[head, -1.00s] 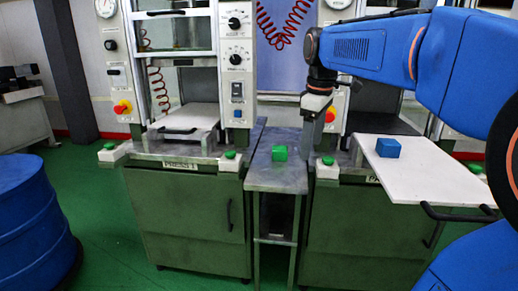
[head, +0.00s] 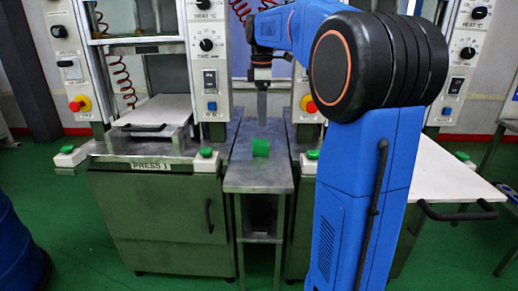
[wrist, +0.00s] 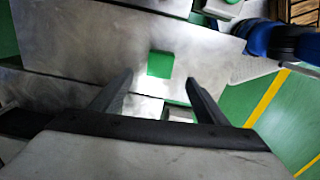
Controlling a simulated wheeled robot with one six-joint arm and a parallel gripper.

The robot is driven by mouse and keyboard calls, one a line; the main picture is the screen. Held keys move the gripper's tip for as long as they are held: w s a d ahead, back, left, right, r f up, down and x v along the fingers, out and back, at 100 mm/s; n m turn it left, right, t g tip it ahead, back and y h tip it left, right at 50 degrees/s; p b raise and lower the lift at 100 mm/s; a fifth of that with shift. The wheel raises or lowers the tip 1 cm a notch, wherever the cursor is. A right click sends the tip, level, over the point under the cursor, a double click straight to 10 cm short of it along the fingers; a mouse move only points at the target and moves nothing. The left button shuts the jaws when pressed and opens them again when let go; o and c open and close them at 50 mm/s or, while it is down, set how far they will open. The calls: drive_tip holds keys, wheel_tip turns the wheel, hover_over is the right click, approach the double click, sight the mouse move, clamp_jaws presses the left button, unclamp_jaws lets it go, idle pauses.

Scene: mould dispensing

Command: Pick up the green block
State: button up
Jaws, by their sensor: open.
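The green block (head: 260,148) sits on the narrow grey metal table (head: 258,180) between the two presses. In the wrist view the green block (wrist: 160,64) lies beyond my fingertips, roughly in line with the gap between them. My gripper (wrist: 158,82) is open and empty, its two dark fingers spread apart. In the head view my gripper (head: 262,118) points down just behind the block, and nothing is held. I cannot tell the exact gap between the fingertips and the block.
Press 1 (head: 150,166) stands left of the table, with green buttons on white boxes. Another press stands to the right, partly hidden by my arm. A white board (head: 450,180) with a black handle juts out at the right. A blue drum (head: 18,250) stands at far left.

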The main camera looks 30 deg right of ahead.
sight(260, 142)
wheel_tip(260, 142, down, 7)
drive_tip(key=shift+r, duration=0.15)
drive_tip(key=shift+a+f, duration=0.2)
drive_tip(key=shift+f, duration=2.4)
drive_tip(key=c, duration=1.5)
clamp_jaws()
drive_tip(key=shift+r, duration=0.15)
